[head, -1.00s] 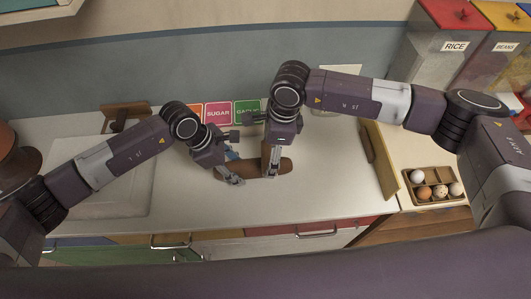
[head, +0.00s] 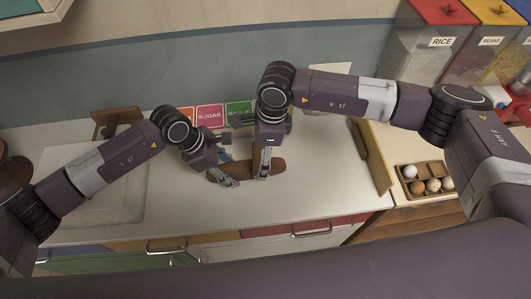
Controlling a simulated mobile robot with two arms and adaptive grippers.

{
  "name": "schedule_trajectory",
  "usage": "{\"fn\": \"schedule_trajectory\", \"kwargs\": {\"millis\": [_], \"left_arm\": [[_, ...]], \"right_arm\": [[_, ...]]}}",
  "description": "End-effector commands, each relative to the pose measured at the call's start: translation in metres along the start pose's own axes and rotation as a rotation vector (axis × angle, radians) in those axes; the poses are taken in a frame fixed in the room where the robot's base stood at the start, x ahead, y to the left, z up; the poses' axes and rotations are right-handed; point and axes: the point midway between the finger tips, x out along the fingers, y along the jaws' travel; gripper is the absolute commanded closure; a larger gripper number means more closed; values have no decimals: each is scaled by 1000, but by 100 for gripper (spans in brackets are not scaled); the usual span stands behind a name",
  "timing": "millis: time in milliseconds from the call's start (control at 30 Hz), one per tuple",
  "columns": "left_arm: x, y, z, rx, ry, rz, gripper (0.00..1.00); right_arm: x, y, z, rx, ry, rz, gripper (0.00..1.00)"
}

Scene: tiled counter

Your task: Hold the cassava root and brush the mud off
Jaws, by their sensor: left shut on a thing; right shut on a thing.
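The cassava root (head: 246,169) is a brown, elongated shape lying roughly sideways low over the middle of the white counter. My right gripper (head: 264,174) points straight down and is shut on the root, right of its middle. My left gripper (head: 228,184) comes in at a slant at the root's left end, with its fingers in front of it. A small blue thing (head: 225,157), seemingly part of the brush, shows beside the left fingers, which appear shut on it. Most of the brush is hidden by the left gripper. Mud cannot be made out at this size.
Sugar (head: 210,117) and garlic (head: 240,113) labelled cards stand at the back wall. An egg tray (head: 428,180) sits to the right, beyond an upright wooden board (head: 371,157). The front counter is clear.

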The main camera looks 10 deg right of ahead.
Motion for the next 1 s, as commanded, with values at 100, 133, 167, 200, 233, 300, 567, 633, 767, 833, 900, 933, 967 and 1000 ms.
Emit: {"fn": "schedule_trajectory", "kwargs": {"millis": [100, 133, 167, 200, 233, 300, 567, 633, 767, 833, 900, 933, 967, 1000], "left_arm": [[0, 0, 1, 1, -2, 1, 99], [0, 0, 1, 1, -2, 1, 99], [0, 0, 1, 1, -2, 1, 99], [0, 0, 1, 0, -2, 1, 99], [0, 0, 1, 0, -1, 1, 99], [0, 0, 1, 0, -1, 1, 99], [0, 1, 1, 0, -1, 1, 99], [0, 1, 1, 0, -1, 1, 99], [0, 1, 1, 0, -1, 1, 99], [0, 1, 1, 0, -1, 1, 99], [0, 1, 1, 0, -1, 1, 99], [0, 1, 1, 0, -1, 1, 99], [0, 1, 1, 0, -1, 1, 99], [0, 1, 1, 0, -1, 1, 99]], "right_arm": [[0, 0, 2, 1, 0, -1, 47], [-1, 0, 2, 1, 0, -2, 47], [-1, -1, 2, 1, 0, -2, 47], [-1, -1, 2, 1, 0, -2, 47], [-1, -1, 2, 1, 0, -2, 47], [-2, -1, 2, 1, 0, -2, 47], [-23, -3, -6, 2, -1, -5, 47], [-30, -3, -8, 1, -2, -4, 47], [-42, -4, -14, 2, 0, -4, 47], [-48, -4, -16, 1, -1, -4, 47], [-55, -4, -18, 1, -2, -4, 47], [-58, -4, -19, 1, -2, -4, 47], [-60, -4, -20, 1, -1, -4, 47], [-64, -5, -22, 1, 0, -4, 47]]}}
